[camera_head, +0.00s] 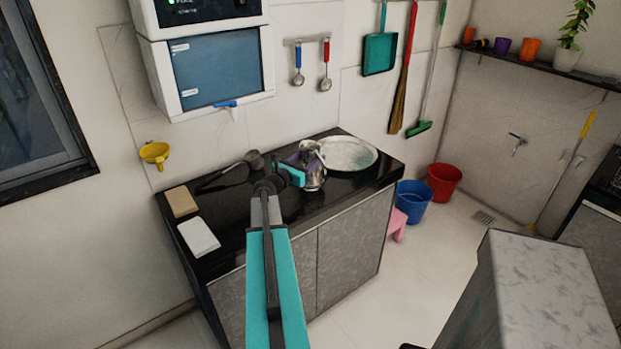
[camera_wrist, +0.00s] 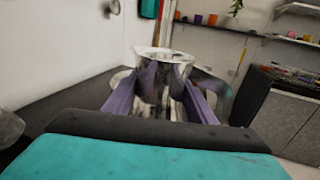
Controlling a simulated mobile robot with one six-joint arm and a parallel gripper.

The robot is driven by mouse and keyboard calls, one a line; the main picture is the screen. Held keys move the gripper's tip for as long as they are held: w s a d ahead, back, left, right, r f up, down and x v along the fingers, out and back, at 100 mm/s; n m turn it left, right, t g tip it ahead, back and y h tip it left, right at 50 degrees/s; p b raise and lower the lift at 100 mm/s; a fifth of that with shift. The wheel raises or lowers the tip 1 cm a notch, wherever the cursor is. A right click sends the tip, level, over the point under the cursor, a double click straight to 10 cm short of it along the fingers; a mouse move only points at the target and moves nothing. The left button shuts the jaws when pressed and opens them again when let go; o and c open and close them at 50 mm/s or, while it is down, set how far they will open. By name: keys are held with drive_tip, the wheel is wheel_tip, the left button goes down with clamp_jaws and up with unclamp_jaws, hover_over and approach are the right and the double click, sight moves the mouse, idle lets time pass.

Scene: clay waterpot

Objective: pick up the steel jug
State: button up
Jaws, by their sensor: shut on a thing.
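The steel jug (camera_head: 314,176) is a shiny metal vessel near the back of the black counter (camera_head: 285,205). In the wrist view the jug (camera_wrist: 165,62) is upright between the two purple fingers of my gripper (camera_wrist: 162,90). My gripper (camera_head: 300,165) is shut on the jug's upper part from the left side. The fingers hide part of the jug's body, and I cannot tell whether its base touches the counter.
A round steel plate (camera_head: 350,154) lies just behind and right of the jug. A dark ladle (camera_head: 253,160), a tan block (camera_head: 181,201) and a white block (camera_head: 199,236) are at the counter's left. Blue (camera_head: 412,200) and red (camera_head: 443,181) buckets stand on the floor to the right.

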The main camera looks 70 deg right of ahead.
sight(316, 145)
drive_tip(key=shift+r, duration=0.15)
drive_tip(key=shift+r+b, duration=0.5)
drive_tip(key=shift+r, duration=1.15)
drive_tip(key=s+a+p, duration=0.1)
drive_tip(key=s+a, duration=0.1)
drive_tip(key=a, duration=0.4)
drive_tip(key=s+a+r+p, duration=0.1)
drive_tip(key=s+a, duration=0.1)
drive_tip(key=a, duration=0.4)
drive_tip(key=shift+s+a+r, duration=0.25)
drive_tip(key=shift+a+r, duration=0.05)
drive_tip(key=shift+p, duration=0.55)
drive_tip(key=p, duration=0.5)
drive_tip(key=shift+s+a+p, duration=0.15)
drive_tip(key=shift+a+p, duration=0.25)
drive_tip(key=p, duration=0.2)
drive_tip(key=a+p, duration=0.1)
drive_tip(key=p, duration=0.2)
drive_tip(key=shift+s+r, duration=0.1)
drive_tip(key=shift+s, duration=0.1)
drive_tip(key=shift+s+a+p, duration=0.1)
drive_tip(key=shift+a+p, duration=0.25)
drive_tip(key=shift+p, duration=0.75)
